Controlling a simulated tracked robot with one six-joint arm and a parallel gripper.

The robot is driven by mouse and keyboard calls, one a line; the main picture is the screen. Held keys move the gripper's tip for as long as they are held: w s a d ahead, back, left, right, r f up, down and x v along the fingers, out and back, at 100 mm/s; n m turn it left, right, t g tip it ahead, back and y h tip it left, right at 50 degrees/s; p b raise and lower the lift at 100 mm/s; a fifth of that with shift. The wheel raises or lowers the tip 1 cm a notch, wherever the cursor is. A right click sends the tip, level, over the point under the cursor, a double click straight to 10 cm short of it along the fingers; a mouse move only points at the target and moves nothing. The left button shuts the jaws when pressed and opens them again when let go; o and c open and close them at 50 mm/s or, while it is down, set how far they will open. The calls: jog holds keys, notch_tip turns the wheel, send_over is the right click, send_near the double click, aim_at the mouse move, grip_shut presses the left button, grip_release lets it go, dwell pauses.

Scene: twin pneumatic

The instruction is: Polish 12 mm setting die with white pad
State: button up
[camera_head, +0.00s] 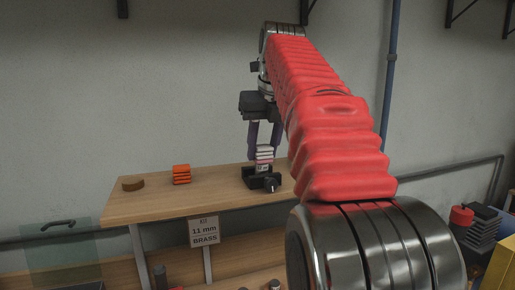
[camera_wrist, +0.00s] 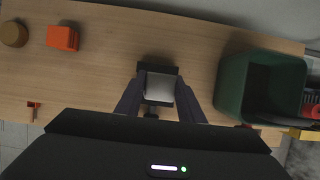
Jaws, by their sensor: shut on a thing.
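My gripper (camera_head: 264,150) points down over the shelf with its fingers closed on the sides of a white ribbed pad (camera_head: 264,153). In the wrist view the pad (camera_wrist: 159,87) shows as a pale block between the two fingers. A black die fixture (camera_head: 262,182) sits on the wooden shelf directly under the pad, with a small pale label and a dark round knob at its front. In the wrist view part of the fixture (camera_wrist: 158,69) shows behind the pad. The die's working face is hidden, and I cannot tell whether the pad touches it.
An orange ribbed pad (camera_head: 181,174) and a brown round piece (camera_head: 133,184) stand at the left on the wooden shelf (camera_head: 215,184). A sign (camera_head: 204,231) reads "KIT 11 mm BRASS". A green bin (camera_wrist: 232,88) stands right of my gripper in the wrist view.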

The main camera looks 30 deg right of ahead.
jog(key=shift+s+d, duration=0.15)
jog(key=shift+d, duration=0.6)
jog(key=shift+s, duration=0.1)
jog(key=shift+w+a, duration=0.25)
jog(key=shift+a, duration=0.55)
jog(key=shift+w+a, duration=0.2)
jog(key=shift+a, duration=0.6)
jog(key=shift+w+a+r, duration=0.1)
jog(key=shift+w+a, duration=0.1)
jog(key=shift+a, duration=0.25)
notch_tip(320, 180, up, 8)
jog(key=shift+s+d, duration=0.1)
jog(key=shift+s, duration=0.05)
